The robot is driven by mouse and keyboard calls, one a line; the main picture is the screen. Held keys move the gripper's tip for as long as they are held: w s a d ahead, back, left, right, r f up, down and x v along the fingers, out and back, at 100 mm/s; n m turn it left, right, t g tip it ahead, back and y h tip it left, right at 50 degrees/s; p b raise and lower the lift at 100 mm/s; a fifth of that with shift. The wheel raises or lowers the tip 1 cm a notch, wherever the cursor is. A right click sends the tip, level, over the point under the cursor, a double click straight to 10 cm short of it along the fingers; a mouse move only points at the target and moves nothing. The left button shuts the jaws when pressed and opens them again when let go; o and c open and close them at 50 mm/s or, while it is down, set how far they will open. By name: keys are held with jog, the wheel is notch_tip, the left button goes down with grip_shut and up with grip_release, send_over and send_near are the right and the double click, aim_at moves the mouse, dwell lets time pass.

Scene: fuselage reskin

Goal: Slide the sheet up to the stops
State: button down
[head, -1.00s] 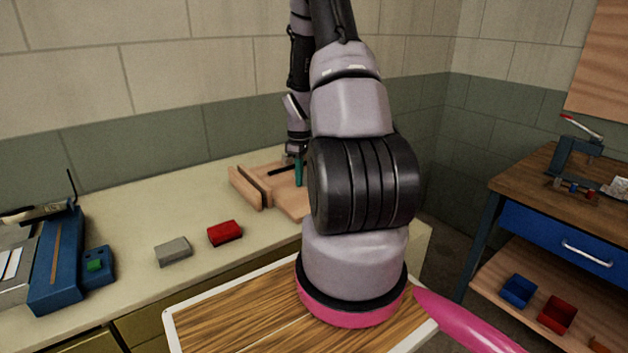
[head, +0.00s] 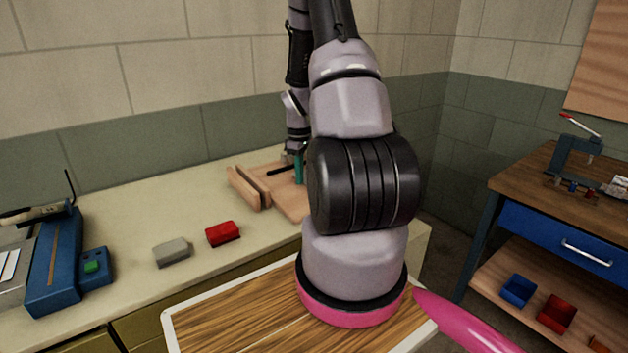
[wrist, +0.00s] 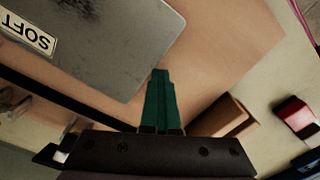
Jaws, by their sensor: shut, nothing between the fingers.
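The sheet (wrist: 110,35) is a grey metal plate with a white label reading SOFT, lying on a wooden board (wrist: 225,45) in the wrist view. My gripper (wrist: 160,75) has green fingers that are shut and empty. Its tips show beside the rounded corner and edge of the sheet; I cannot tell whether they touch it. A wooden block (wrist: 225,115) stands at the board's edge, and a dark bar (wrist: 50,100) runs along another side. In the head view my gripper (head: 299,170) is over the wooden fixture (head: 290,200); my arm hides the sheet there.
A red block (head: 222,233) and a grey block (head: 171,252) lie on the bench left of the fixture. A blue machine (head: 55,262) stands at the far left. A workbench with a blue drawer (head: 555,238) is at the right.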

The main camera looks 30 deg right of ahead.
jog(key=shift+t, duration=0.3)
jog(key=shift+w+d+r, duration=0.15)
jog(key=shift+d+r, duration=0.25)
jog(key=shift+r, duration=0.8)
jog(key=shift+w+d+r, duration=0.1)
jog(key=shift+d+r, duration=0.25)
jog(key=shift+r, duration=0.85)
jog(key=shift+w+d+r, duration=0.15)
jog(key=shift+d+r, duration=0.25)
jog(key=shift+r, duration=0.8)
jog(key=shift+a, duration=0.15)
